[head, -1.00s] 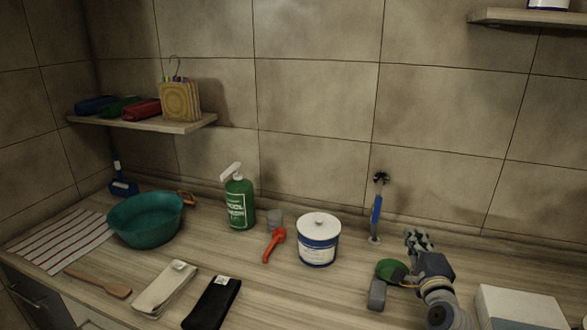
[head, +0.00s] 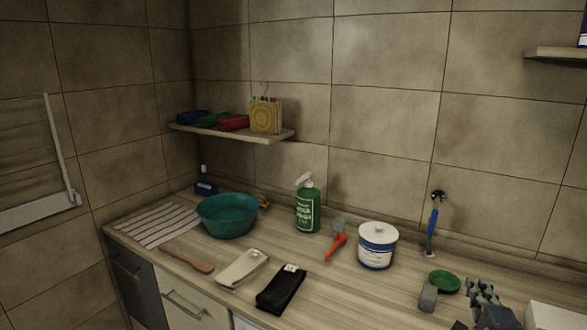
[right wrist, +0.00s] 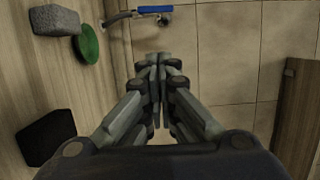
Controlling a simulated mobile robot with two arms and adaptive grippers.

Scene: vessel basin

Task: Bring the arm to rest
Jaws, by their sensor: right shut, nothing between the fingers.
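My right gripper (head: 482,290) is at the lower right of the head view, over the right part of the counter, to the right of a green round dish (head: 444,281). In the right wrist view its fingers (right wrist: 158,62) are together with nothing between them. It looks apart from the things around it. The arm behind it is mostly cut off by the bottom edge of the head view. My left gripper does not show.
A grey block (head: 428,297) lies beside the green dish. A white tub (head: 377,247), green pump bottle (head: 307,208) and teal basin (head: 229,216) stand further left. A pale box (head: 556,316) is at the right.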

